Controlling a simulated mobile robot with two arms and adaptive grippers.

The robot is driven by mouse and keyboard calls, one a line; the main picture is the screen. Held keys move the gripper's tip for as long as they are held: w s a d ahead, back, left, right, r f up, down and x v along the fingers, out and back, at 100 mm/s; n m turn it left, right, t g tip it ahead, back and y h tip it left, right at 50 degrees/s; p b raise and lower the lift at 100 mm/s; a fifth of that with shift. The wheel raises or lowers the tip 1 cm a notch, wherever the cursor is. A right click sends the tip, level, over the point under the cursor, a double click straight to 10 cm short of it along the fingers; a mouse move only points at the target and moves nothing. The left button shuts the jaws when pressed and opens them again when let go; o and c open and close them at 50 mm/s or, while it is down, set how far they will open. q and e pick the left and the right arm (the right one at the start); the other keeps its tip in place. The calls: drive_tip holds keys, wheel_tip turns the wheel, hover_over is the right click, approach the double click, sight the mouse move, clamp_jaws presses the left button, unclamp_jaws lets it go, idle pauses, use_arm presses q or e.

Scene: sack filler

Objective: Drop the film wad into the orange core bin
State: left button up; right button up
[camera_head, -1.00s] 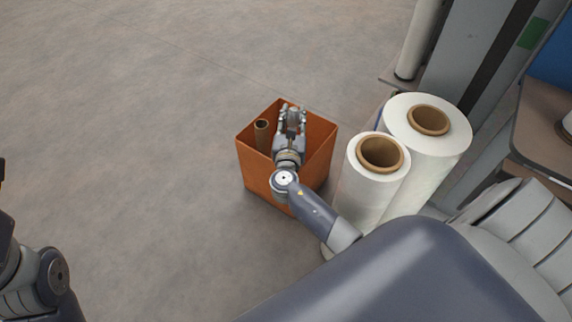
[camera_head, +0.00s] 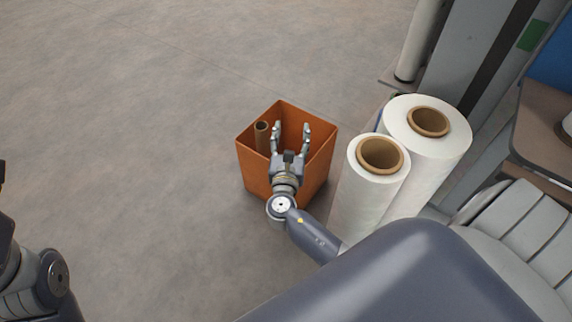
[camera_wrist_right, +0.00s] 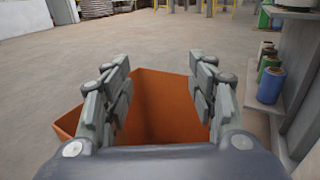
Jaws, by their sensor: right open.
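The orange core bin (camera_head: 256,172) stands on the floor near the middle of the head view. Its orange wall (camera_wrist_right: 158,100) also shows between my fingers in the right wrist view. A brown cardboard core (camera_head: 262,138) stands in the bin's left corner. My right gripper (camera_head: 290,127) is over the bin with its fingers spread wide. Its fingers are also apart and empty in the right wrist view (camera_wrist_right: 160,62). I see no film wad in either view; the bin's floor is largely hidden. Of my left arm, only links show at the lower left.
Two white film rolls, a shorter one (camera_head: 372,190) and a larger one (camera_head: 440,150), stand just right of the bin. A grey machine frame (camera_head: 465,55) rises behind them. Coloured spools (camera_wrist_right: 270,84) stand at the right in the wrist view. The floor left of the bin is clear.

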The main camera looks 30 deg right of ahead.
drive_tip(key=v, duration=0.5)
drive_tip(key=shift+s+a, duration=0.2)
drive_tip(key=shift+s, duration=0.05)
